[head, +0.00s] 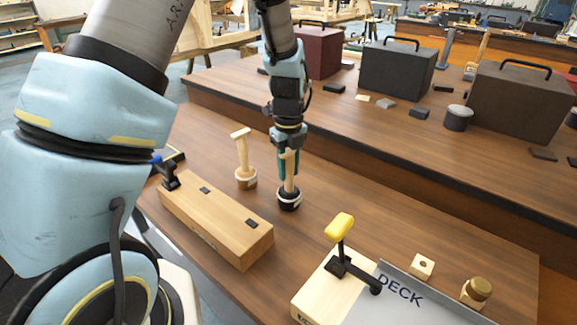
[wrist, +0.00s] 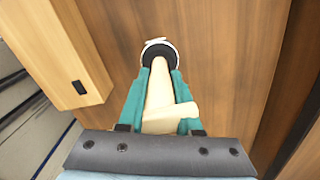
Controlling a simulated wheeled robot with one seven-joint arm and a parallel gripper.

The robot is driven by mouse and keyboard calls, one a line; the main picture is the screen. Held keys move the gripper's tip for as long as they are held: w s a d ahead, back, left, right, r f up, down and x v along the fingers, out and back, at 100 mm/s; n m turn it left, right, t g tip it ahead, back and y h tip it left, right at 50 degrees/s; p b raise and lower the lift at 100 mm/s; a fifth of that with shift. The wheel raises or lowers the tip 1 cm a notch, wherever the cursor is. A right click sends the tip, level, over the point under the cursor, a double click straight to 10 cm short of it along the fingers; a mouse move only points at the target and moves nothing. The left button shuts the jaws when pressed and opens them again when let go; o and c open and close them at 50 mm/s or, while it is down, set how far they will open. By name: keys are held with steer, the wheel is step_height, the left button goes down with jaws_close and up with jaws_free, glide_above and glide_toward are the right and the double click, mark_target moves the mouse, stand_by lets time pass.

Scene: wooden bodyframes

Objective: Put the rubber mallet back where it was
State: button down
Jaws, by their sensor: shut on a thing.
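The rubber mallet (head: 289,199) has a black head with a pale band and a pale wooden handle. It stands upright, head down, over the brown table (head: 340,190); I cannot tell whether the head touches the wood. My gripper (head: 288,168) points down and its teal fingers are shut on the handle. In the wrist view my gripper (wrist: 160,95) has the handle between its fingers, with the black head (wrist: 160,52) beyond the fingertips. Another mallet-like tool (head: 245,177) with a brown head and pale handle stands just to the left.
A long wooden block (head: 215,222) with a black clamp lies left of the mallet. In front are a wooden block with a yellow-handled clamp (head: 340,227), a grey DECK plate (head: 430,305) and small wooden pieces (head: 422,267). A raised shelf with dark cases (head: 397,68) stands behind. Table right of the mallet is clear.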

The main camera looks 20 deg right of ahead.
steer(key=c, duration=1.1)
jaws_free()
steer(key=shift+f, duration=0.2)
steer(key=o, duration=0.5)
steer(key=shift+r, duration=0.1)
